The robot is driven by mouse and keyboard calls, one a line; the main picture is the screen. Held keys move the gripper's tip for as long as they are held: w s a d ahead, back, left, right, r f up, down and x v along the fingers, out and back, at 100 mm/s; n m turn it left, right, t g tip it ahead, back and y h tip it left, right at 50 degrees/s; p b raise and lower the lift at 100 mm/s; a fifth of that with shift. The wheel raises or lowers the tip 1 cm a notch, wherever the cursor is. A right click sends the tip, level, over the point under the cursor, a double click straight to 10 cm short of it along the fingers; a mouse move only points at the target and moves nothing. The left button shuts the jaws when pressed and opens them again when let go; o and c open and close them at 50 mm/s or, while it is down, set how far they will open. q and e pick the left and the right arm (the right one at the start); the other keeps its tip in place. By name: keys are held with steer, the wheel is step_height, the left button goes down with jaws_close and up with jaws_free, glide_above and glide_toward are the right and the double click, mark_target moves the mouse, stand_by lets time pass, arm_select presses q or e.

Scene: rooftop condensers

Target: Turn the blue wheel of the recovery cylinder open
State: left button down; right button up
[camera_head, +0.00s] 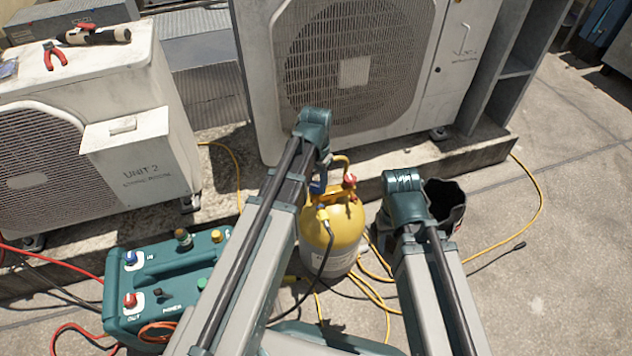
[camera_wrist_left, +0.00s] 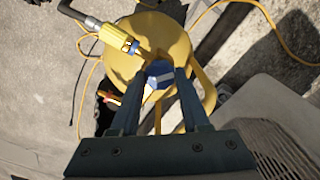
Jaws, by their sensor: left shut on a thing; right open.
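The yellow recovery cylinder (camera_head: 345,220) stands on the ground in the middle of the head view. Its blue wheel (camera_wrist_left: 160,72) sits on top of it in the left wrist view. My left gripper (camera_wrist_left: 162,80) is shut on the blue wheel, one finger on each side. A yellow hose fitting (camera_wrist_left: 115,38) with a blue band is close beside the wheel. The cylinder also has a red knob (camera_head: 349,180). In the head view my left arm hides part of the cylinder and most of the left gripper. My right arm stands right of the cylinder; its fingers do not show.
A teal recovery machine (camera_head: 165,275) with hoses stands left of the cylinder. A condenser unit (camera_head: 455,60) is behind. A black container (camera_head: 447,198) stands beside my right arm. Yellow hose (camera_head: 540,190) lies on the ground. Open concrete is at the right.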

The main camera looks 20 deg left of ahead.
arm_select(q)
steer(key=n, duration=0.5)
steer(key=shift+n, duration=0.3)
steer(key=n, duration=1.1)
steer(key=shift+n, duration=0.4)
steer(key=n, duration=0.5)
steer(key=shift+n, duration=0.4)
steer(key=shift+c, duration=1.9)
jaws_free()
steer(key=shift+r, duration=0.1)
